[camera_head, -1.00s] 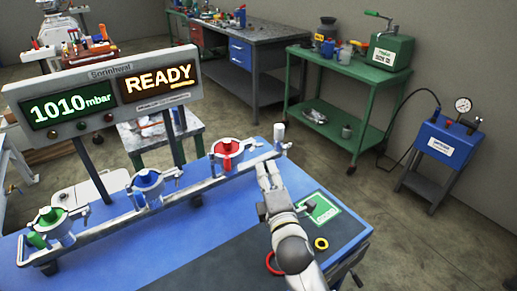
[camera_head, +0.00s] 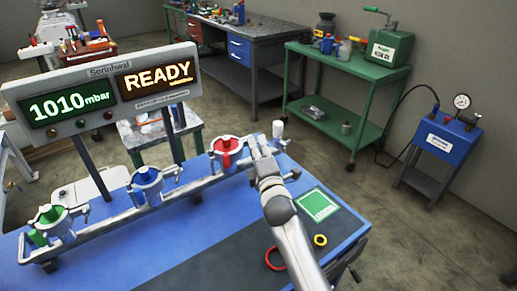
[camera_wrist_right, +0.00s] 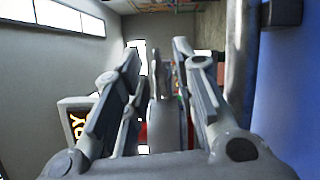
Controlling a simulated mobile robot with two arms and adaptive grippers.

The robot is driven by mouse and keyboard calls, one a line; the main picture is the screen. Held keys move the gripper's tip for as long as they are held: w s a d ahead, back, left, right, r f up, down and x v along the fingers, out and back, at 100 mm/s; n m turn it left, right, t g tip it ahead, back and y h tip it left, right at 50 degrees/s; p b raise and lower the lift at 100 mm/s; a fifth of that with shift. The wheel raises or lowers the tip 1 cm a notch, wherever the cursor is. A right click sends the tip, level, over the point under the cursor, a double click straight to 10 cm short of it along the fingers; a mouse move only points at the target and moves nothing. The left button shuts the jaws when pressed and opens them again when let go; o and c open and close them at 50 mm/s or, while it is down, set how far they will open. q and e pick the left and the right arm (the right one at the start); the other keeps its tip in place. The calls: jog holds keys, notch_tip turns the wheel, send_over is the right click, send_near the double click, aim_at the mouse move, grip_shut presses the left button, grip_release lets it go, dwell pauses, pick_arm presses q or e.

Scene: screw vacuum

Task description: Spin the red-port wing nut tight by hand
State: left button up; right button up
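The red port (camera_head: 227,150) is a silvery cup with a red ring and red part at the right end of the manifold rail (camera_head: 185,190). My right gripper (camera_head: 258,146) is at the right side of this port, its fingers pointing toward it and covering the wing nut's place in the head view. In the right wrist view my right gripper (camera_wrist_right: 157,52) has its two fingers spread apart. A grey upright piece (camera_wrist_right: 158,85), perhaps the wing nut, shows between them; contact cannot be told. Some red shows behind it. My left gripper is not in view.
The blue (camera_head: 147,188) and green (camera_head: 50,222) ports sit farther left on the rail. A display panel (camera_head: 105,92) reading 1010 mbar and READY stands behind. A green square (camera_head: 319,205), a red ring (camera_head: 274,259) and a yellow ring (camera_head: 320,240) lie on the bench at right.

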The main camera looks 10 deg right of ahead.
jog(key=c, duration=0.5)
jog(key=shift+s+r, duration=0.1)
grip_shut()
